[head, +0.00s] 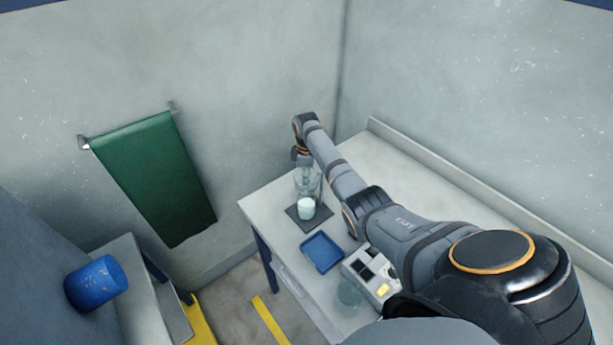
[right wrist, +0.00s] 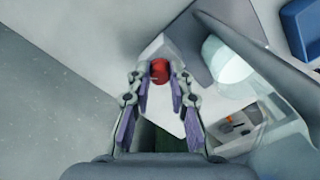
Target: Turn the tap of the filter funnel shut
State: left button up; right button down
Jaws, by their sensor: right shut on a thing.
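The clear glass filter funnel (head: 308,182) stands near the far left corner of the table, partly hidden by my right arm. A cup with white contents (head: 306,208) is below it on a dark mat (head: 292,213). My right gripper (head: 302,158) is at the funnel. In the right wrist view the red tap (right wrist: 159,71) sits between the fingertips of my right gripper (right wrist: 158,80), which is shut on it. The tap's exact angle cannot be told. My left gripper is not in view.
A blue tray (head: 321,252) and a light grey device (head: 368,273) stand nearer on the table (head: 262,203). A clear glass vessel (head: 349,294) is beside the device. A green towel (head: 160,180) hangs on the wall. A blue container (head: 96,283) stands at the lower left.

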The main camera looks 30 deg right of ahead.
jog(key=c, duration=1.2)
grip_release()
notch_tip(320, 180, up, 12)
